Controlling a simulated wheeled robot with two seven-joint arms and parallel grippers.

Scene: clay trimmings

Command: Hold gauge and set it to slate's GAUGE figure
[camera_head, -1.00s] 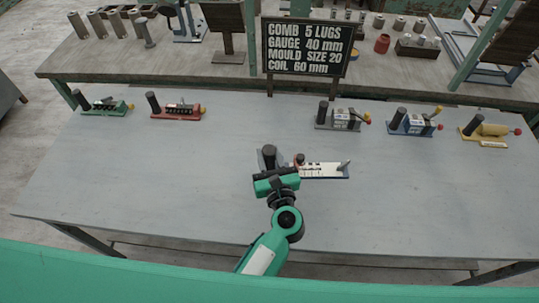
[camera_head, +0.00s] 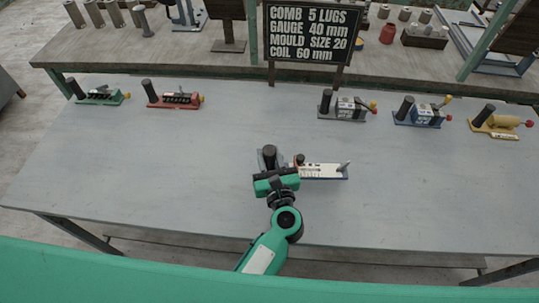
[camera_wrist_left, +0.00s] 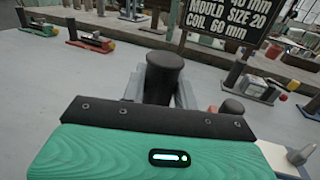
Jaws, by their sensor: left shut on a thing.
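The gauge (camera_head: 322,171) lies on the grey table in the middle, a white scale strip on a blue base with a grey peg at its right end and a dark upright handle (camera_head: 269,154) at its left. My left gripper (camera_head: 272,174) is shut on the handle; in the left wrist view the handle (camera_wrist_left: 163,78) stands between the fingers. The slate (camera_head: 308,33) reads COMB 5 LUGS, GAUGE 40 mm, MOULD SIZE 20, COIL 60 mm. The scale's figures are too small to read. My right gripper is out of view.
A green device (camera_head: 100,95) and a red device (camera_head: 174,98) stand at the table's left. A grey device (camera_head: 346,109), a blue device (camera_head: 421,114) and a yellow device (camera_head: 497,124) stand at the right. The front of the table is clear.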

